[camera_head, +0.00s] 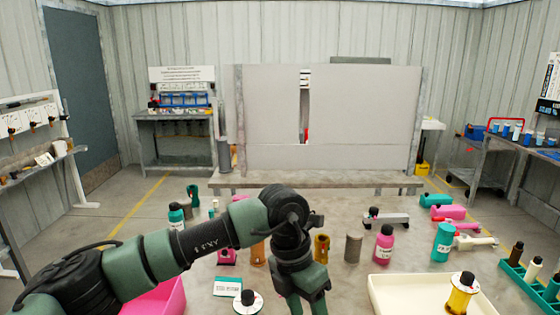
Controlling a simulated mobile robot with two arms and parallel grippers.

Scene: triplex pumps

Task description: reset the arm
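My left arm reaches in from the left across the table, with dark green and black links. Its wrist is bent down near the middle of the view. My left gripper (306,301) points down at the bottom edge of the picture. Its fingertips are cut off or too unclear to show whether it is open or shut, and nothing held can be made out. My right arm and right gripper do not show.
The grey table (335,285) carries a pink bottle (384,245), a teal bottle (443,243), a grey cylinder (353,248) and a gold cylinder (321,248). A pink tray (163,302), a cream tray (378,291) and a green rack (512,276) stand nearer. A panel (365,110) rises behind.

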